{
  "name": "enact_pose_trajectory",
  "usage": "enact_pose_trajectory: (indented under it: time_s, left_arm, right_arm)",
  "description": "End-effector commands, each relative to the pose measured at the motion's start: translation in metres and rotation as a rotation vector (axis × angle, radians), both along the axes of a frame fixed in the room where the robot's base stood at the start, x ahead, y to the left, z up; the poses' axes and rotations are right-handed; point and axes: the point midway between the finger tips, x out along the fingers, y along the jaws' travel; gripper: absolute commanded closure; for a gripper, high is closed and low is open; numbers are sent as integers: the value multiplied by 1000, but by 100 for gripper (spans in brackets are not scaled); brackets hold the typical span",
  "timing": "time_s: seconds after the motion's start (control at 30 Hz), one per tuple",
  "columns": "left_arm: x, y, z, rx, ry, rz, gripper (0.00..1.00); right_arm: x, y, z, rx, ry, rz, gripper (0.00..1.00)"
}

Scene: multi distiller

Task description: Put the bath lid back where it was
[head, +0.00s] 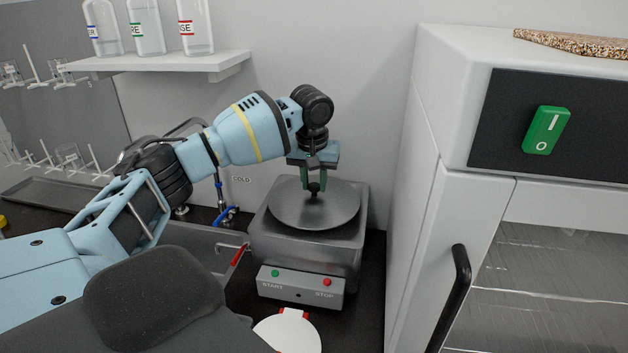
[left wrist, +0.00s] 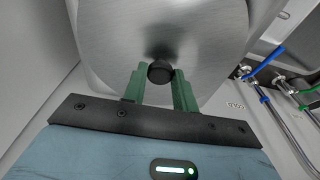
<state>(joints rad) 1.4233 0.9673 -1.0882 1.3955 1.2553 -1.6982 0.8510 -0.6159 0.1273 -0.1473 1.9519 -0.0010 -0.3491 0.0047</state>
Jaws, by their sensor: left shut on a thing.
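The bath lid (head: 290,208) is a round grey metal disc with a black knob in its middle. In the head view it lies over the top of the square metal bath (head: 357,240), roughly level; I cannot tell whether it rests fully on the rim. My left gripper (head: 314,184) comes from above and is shut on the knob. In the left wrist view the green fingers (left wrist: 160,85) stand on both sides of the black knob (left wrist: 160,71), with the lid (left wrist: 110,40) behind it. My right gripper is not in view.
The bath's front panel (head: 300,288) has a green START and a red STOP button. A white cabinet (head: 440,200) with a black handle stands close on the right. A sink with taps lies to the left. A white round object (head: 290,335) lies in front. A shelf (head: 170,62) holds bottles.

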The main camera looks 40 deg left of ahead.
Motion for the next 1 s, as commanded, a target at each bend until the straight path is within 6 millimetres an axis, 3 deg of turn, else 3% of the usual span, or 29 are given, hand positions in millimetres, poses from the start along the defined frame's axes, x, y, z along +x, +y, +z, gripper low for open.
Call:
enact_pose_trajectory:
  time_s: [0.47,0.5,0.67,1.0]
  left_arm:
    - [0,0,-10,-1,-3,-1,100]
    - [0,0,-10,0,-1,-1,71]
    - [0,0,-11,-1,0,-1,50]
    - [0,0,-8,0,-1,0,50]
  right_arm:
    - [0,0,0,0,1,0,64]
    - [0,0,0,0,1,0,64]
    - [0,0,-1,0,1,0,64]
    - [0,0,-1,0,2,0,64]
